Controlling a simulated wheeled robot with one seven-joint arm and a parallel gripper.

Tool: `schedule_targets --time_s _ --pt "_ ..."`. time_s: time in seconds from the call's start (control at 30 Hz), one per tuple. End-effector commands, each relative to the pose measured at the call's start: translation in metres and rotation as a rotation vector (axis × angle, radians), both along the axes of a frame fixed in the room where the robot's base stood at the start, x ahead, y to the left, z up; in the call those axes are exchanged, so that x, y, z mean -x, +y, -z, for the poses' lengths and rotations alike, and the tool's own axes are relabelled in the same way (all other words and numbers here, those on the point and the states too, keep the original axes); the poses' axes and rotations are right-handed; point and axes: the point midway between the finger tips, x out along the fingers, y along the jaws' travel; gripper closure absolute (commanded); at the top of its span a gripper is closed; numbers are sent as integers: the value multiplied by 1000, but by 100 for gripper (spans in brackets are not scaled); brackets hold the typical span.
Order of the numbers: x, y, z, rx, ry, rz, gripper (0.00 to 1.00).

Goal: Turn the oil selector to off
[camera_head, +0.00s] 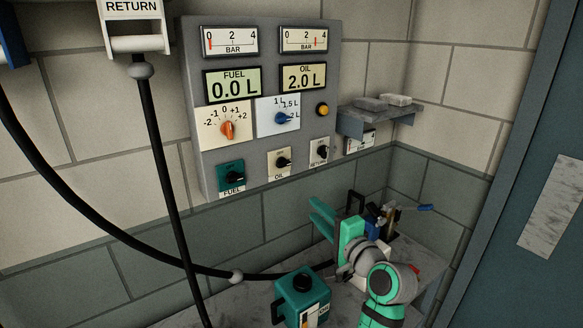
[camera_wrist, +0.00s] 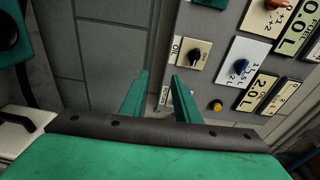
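The oil selector (camera_head: 283,162) is a black knob on a cream plate marked OIL, in the panel's bottom row. In the head view its pointer seems to point right; its small position marks are too small to read. It also shows in the wrist view (camera_wrist: 194,56), above and right of the fingertips. My gripper (camera_head: 319,214) has green fingers and is below and right of the oil selector, apart from the panel. In the wrist view my gripper (camera_wrist: 160,76) is open with nothing between the fingers.
The return selector (camera_head: 320,151) is right of the oil selector, the teal fuel selector (camera_head: 230,176) left. A blue dial (camera_head: 283,118) and yellow button (camera_head: 322,109) are above. Black hoses (camera_head: 165,160) hang at left. A teal can (camera_head: 303,291) stands on the bench below.

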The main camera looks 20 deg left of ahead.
Motion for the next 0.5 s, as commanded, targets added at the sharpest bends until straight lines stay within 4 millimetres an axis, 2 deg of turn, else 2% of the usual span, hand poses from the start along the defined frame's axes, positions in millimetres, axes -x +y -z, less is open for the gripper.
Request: schedule_targets --time_s 0.03,0.2,0.3,0.5 --pt "-1 4 -23 -10 -5 -28 71" --pt "3 13 -65 -33 4 -99 71" --pt "5 17 -77 -37 7 -122 71" --pt "-1 30 -81 -38 11 -134 71"
